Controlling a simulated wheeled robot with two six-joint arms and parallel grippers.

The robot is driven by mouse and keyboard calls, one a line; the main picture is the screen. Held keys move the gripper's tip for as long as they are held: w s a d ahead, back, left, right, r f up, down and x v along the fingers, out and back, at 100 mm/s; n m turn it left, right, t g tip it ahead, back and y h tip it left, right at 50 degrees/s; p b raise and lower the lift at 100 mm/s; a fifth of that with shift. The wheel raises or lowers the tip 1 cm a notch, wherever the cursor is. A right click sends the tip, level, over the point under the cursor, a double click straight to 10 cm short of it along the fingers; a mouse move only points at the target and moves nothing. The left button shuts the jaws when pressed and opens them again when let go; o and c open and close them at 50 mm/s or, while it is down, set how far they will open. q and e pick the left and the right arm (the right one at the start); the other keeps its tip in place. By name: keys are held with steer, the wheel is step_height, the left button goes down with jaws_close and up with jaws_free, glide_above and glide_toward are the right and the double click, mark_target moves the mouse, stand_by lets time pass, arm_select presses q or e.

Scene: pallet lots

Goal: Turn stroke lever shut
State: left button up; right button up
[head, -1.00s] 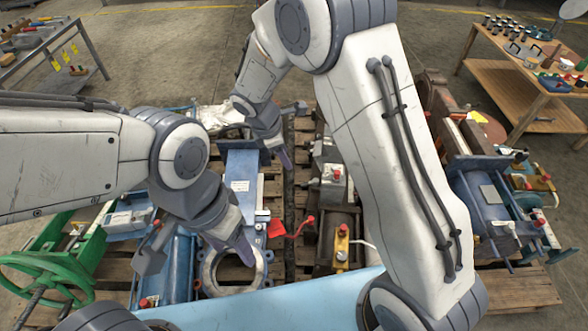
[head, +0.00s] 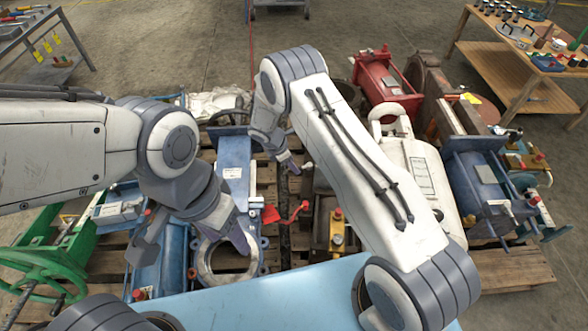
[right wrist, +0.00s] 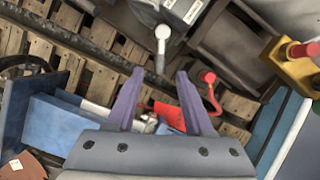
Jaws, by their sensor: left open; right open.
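No part is marked as the stroke lever, so I cannot tell which one it is. A red bent lever (head: 296,212) stands by a red tag (head: 270,213) next to a blue machine. It also shows in the right wrist view (right wrist: 211,92), right of the fingers. A white-knobbed lever (right wrist: 163,33) hangs from a grey labelled housing, just beyond the fingertips. My right gripper (head: 291,165) is open and empty, above the pallet; its two purple fingers (right wrist: 160,74) are spread. My left gripper (head: 241,240) is open over a round metal flange.
A green handwheel (head: 40,268) is at the lower left. A yellow block with a red knob (head: 337,232), a white tank (head: 415,170) and a red machine (head: 385,82) crowd the pallet. A wooden table (head: 500,70) stands at the back right.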

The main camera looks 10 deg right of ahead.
mark_target(302, 168)
steer(key=shift+x, duration=1.35)
jaws_close()
